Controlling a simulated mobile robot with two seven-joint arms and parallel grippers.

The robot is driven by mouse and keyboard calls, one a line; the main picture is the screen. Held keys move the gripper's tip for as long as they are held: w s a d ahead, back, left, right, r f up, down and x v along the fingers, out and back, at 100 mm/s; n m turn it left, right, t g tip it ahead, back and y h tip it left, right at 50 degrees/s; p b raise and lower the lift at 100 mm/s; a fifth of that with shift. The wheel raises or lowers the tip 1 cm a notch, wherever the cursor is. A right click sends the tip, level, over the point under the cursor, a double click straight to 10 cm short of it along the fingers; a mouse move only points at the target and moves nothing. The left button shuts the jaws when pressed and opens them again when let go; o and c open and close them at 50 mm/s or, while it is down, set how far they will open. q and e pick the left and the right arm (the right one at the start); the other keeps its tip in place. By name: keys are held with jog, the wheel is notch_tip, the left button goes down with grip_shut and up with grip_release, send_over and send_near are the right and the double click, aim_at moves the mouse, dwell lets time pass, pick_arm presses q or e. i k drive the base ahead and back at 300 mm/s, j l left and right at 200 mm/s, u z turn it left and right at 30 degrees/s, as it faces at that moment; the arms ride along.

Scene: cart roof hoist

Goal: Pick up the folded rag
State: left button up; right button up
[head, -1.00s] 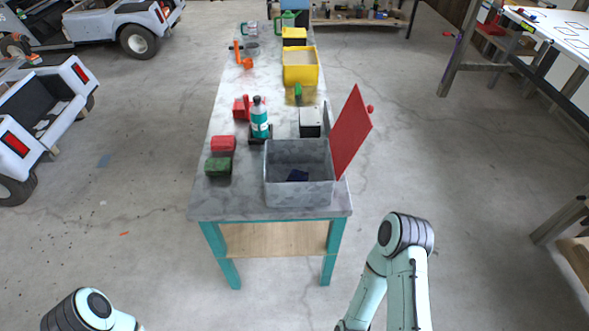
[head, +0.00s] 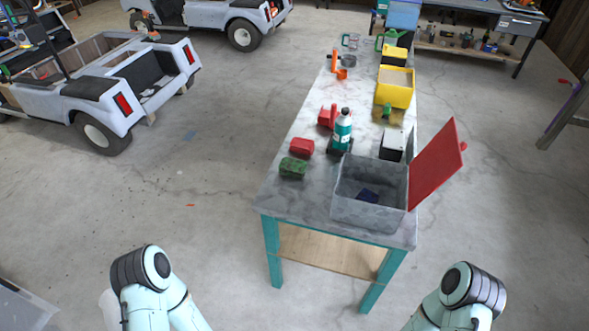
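A small flat dark blue piece (head: 367,195) lies inside the open grey box (head: 347,212) at the near end of the long workbench; it may be the folded rag, but it is too small to tell. A red soft-looking block (head: 302,147) and a dark green one (head: 293,167) lie on the benchtop left of the box; I cannot tell whether either is cloth. Only upper parts of my two arms show at the bottom of the head view, apart from the bench. Both grippers are out of view.
A red lid (head: 437,163) stands tilted at the box's right side. A teal bottle (head: 342,132), a white-topped box (head: 393,145) and a yellow bin (head: 395,88) stand farther along the workbench (head: 283,197). White carts (head: 110,90) stand left. Floor left of the bench is clear.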

aim_at(288, 167)
jog(key=j+z, duration=0.1)
jog(key=z, duration=0.2)
jog(key=i+j+z, duration=0.1)
jog(key=z, duration=0.2)
jog(key=i+j+z, duration=0.2)
jog(key=j, duration=0.35)
jog(key=j+z, duration=0.2)
jog(key=j, duration=0.35)
jog(key=j+z, duration=0.2)
jog(key=j, duration=2.05)
jog(key=i, duration=0.05)
